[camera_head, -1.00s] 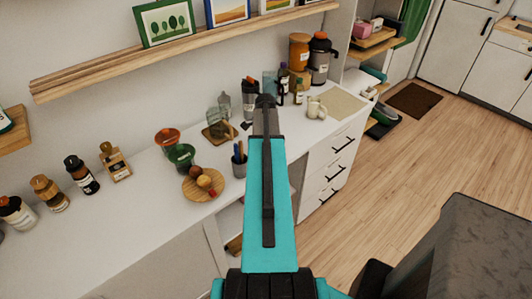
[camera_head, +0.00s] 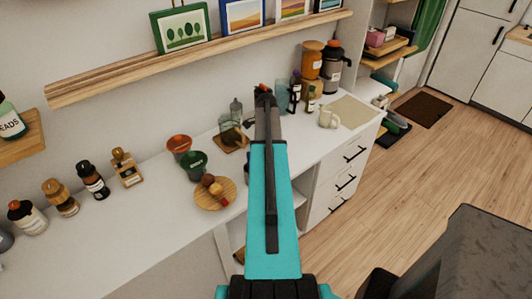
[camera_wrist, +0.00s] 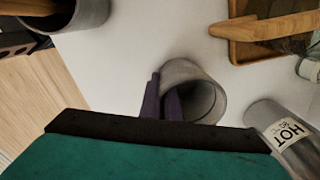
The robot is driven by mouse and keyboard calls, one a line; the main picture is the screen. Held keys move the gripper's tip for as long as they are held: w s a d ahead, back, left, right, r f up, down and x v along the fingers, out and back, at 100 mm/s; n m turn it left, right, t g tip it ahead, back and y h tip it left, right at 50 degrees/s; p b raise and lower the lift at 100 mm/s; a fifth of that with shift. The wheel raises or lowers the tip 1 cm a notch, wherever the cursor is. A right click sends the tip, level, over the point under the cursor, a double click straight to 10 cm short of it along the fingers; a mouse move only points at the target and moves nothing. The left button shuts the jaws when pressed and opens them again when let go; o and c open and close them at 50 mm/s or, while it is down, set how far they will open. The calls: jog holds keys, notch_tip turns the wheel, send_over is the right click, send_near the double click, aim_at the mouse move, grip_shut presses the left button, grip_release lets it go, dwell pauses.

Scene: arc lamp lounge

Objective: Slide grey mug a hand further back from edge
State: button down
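The grey mug (camera_wrist: 205,83) shows in the wrist view on the white counter (camera_wrist: 125,60), its dark open mouth facing the camera. My gripper (camera_wrist: 163,88) has two dark purple fingers at the mug's left side, overlapping its near rim. The fingers are close together with a narrow gap. I cannot tell whether they touch the mug or have its handle between them. In the head view my gripper (camera_head: 263,92) reaches over the counter, and my arm hides the mug.
A grey cylinder labelled HOT (camera_wrist: 285,135) stands right of the mug. A wooden tray (camera_wrist: 240,42) lies behind at right, and a grey holder (camera_wrist: 88,14) stands at upper left. In the head view, a cream mug (camera_head: 327,118) and bottles (camera_head: 312,95) stand right of my arm.

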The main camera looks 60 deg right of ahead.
jog(key=shift+w+d, duration=0.15)
jog(key=shift+w, duration=0.1)
jog(key=c, duration=2.5)
grip_release()
jog(key=o, duration=0.6)
jog(key=shift+r, duration=0.2)
jog(key=shift+s+a+r+b, duration=0.1)
jog(key=shift+r+b, duration=0.85)
jog(key=shift+r, duration=2.45)
jog(key=shift+a+r+b, duration=0.1)
jog(key=shift+r+b, duration=0.85)
jog(key=shift+r, duration=2.4)
jog(key=shift+s, duration=0.1)
